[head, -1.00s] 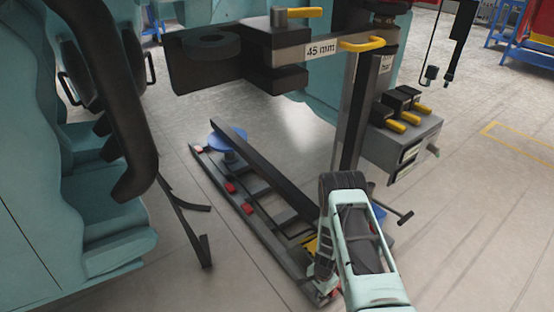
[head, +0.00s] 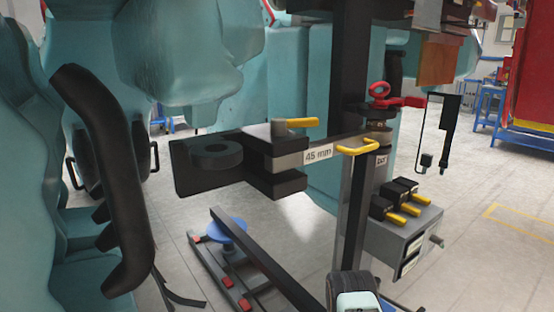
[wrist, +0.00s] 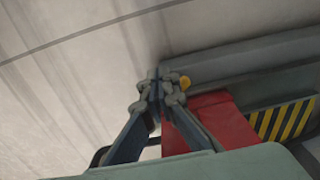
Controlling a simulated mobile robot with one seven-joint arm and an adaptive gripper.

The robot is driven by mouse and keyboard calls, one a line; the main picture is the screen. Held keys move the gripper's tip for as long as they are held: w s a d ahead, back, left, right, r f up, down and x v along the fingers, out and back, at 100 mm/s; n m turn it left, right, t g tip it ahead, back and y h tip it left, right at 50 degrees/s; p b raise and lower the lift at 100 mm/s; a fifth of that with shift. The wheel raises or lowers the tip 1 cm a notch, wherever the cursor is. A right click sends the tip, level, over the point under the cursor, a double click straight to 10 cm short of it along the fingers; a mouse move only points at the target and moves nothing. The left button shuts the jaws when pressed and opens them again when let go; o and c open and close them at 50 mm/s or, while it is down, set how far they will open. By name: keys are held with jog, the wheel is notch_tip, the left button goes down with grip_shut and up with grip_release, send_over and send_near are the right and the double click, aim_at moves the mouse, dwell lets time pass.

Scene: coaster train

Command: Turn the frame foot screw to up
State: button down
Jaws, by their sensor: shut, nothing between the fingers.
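The frame (head: 350,215) stands on a low dark base with red blocks in the head view. A blue round disc (head: 228,229) sits at the far part of that base. I cannot tell which part is the foot screw; no up marking is readable. My gripper (wrist: 160,78) is shut and empty in the wrist view, its fingertips together. A small yellow tip (wrist: 184,82) shows right beside the fingertips; I cannot tell whether they touch. A red block (wrist: 215,118) lies just behind the fingers. In the head view only part of my arm shows at the bottom edge; the gripper is out of sight.
A black clamp (head: 215,165) with a "45 mm" label and yellow handles juts left from the post. A grey box (head: 410,235) with yellow levers is right of it. Open floor (head: 475,260) lies right.

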jog(key=shift+s+a+r, duration=0.1)
jog(key=shift+s+a, duration=0.05)
jog(key=shift+s, duration=0.15)
notch_tip(320, 180, up, 6)
jog(key=p, duration=0.4)
jog(key=shift+s+a+n+g+y+p, duration=0.8)
jog(key=shift+s+a+n+g+p, duration=0.5)
jog(key=shift+s+a+n, duration=1.65)
jog(key=w+d+t+h, duration=0.2)
jog(key=w+d+t, duration=0.1)
jog(key=w+d, duration=0.3)
notch_tip(320, 180, down, 6)
jog(key=w+a+b, duration=0.1)
jog(key=b, duration=0.3)
jog(key=shift+a+b, duration=0.15)
jog(key=shift+b, duration=0.25)
